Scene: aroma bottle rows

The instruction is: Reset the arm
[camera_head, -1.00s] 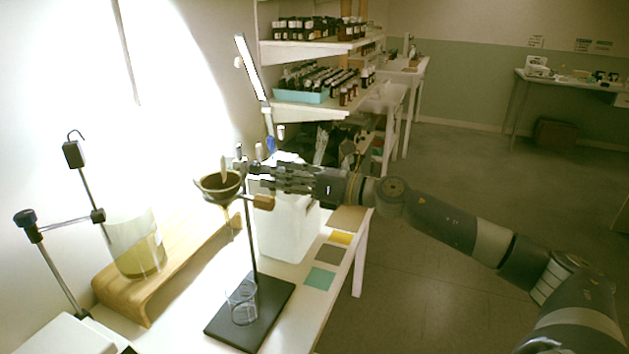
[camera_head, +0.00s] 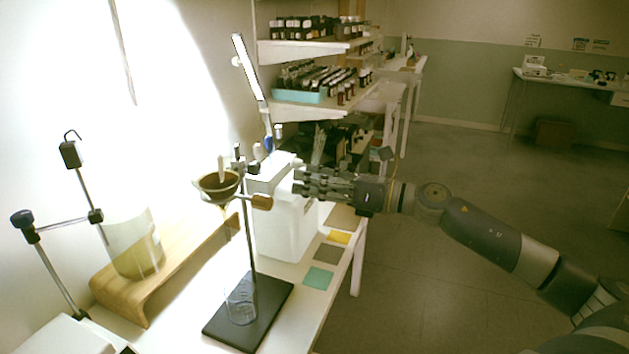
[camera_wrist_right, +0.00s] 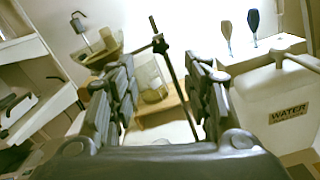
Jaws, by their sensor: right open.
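My right gripper (camera_head: 298,182) is open and empty. In the head view it points left, in front of the upper right part of the white container (camera_head: 283,228), a little to the right of the stand rod and funnel. Its two fingers spread apart in the right wrist view (camera_wrist_right: 160,66), with nothing between them but the background. My right arm reaches in from the lower right. My left gripper is not in view.
A brown funnel (camera_head: 218,185) sits on a stand with a black base (camera_head: 250,316), a glass beaker (camera_head: 241,301) below. The wrist view shows a container labelled WATER (camera_wrist_right: 285,105). A glass vessel (camera_head: 136,245) stands on a wooden riser (camera_head: 150,295). Bottle shelves (camera_head: 305,107) stand behind; floor at right is clear.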

